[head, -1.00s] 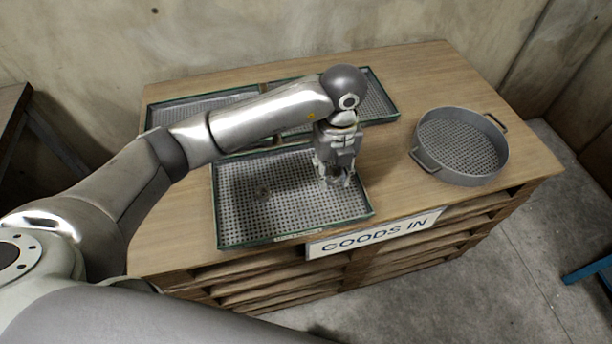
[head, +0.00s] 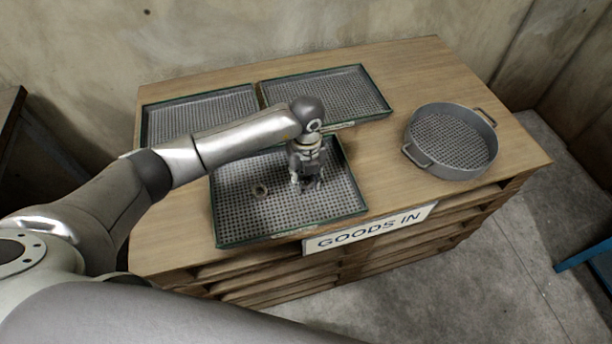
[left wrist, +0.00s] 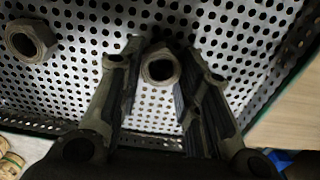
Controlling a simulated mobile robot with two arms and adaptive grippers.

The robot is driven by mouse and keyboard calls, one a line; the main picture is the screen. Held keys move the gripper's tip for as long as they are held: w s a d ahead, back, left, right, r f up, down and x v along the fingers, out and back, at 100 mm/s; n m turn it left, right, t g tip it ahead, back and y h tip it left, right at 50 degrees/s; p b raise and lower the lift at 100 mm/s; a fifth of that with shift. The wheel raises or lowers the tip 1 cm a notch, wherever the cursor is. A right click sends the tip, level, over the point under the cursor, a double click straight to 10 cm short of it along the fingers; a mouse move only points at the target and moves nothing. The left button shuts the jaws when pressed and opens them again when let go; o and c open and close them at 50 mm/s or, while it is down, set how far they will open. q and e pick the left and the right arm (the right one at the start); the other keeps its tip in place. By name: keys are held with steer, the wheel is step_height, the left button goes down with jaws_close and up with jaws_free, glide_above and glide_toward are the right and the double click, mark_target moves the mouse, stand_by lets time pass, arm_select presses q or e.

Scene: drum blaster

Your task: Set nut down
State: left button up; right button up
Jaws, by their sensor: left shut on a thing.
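My left gripper (head: 306,184) is low over the front perforated tray (head: 232,222). In the left wrist view its fingers (left wrist: 160,85) are shut on a nut (left wrist: 159,67), a dull metal ring held between the fingertips. I cannot tell whether the held nut touches the tray floor. Another nut (head: 259,190) lies in the same tray, left of the gripper; it also shows in the left wrist view (left wrist: 30,40). In the head view the held nut is hidden by the fingers. My right gripper is not in view.
Two more perforated trays, back left (head: 203,112) and back middle (head: 335,92), look empty. A round grey basket with handles (head: 452,140) stands at the right on the wooden bench (head: 375,165). A "GOODS IN" sign (head: 370,228) is on the front edge.

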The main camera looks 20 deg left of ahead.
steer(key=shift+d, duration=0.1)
arm_select(q)
steer(key=shift+f, duration=0.2)
steer(key=o, duration=0.8)
steer(key=shift+o, duration=1.2)
steer(key=shift+r, duration=0.1)
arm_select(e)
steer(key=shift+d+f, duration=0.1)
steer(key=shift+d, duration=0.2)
